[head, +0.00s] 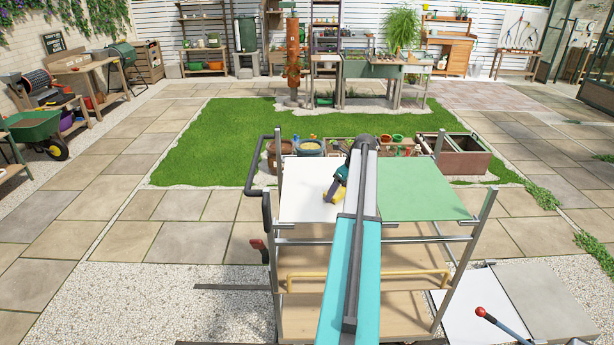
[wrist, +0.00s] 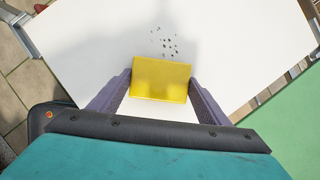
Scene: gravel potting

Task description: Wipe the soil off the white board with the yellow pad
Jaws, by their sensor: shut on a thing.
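The yellow pad (wrist: 162,80) is held between the two fingers of my gripper (wrist: 160,92), which is shut on it. In the head view the pad (head: 334,188) shows at the end of my arm, over the white board (head: 302,187). In the wrist view the white board (wrist: 105,45) fills most of the picture. Several dark soil crumbs (wrist: 168,46) lie on it just beyond the pad's far edge. I cannot tell whether the pad touches the board. In the head view my arm hides part of the board's right side.
A green board (head: 425,190) lies to the right of the white one on the same metal-framed cart. The cart's upright posts (head: 478,222) rise at its corners. Pots (head: 310,147) and a wooden crate (head: 462,160) stand behind the cart.

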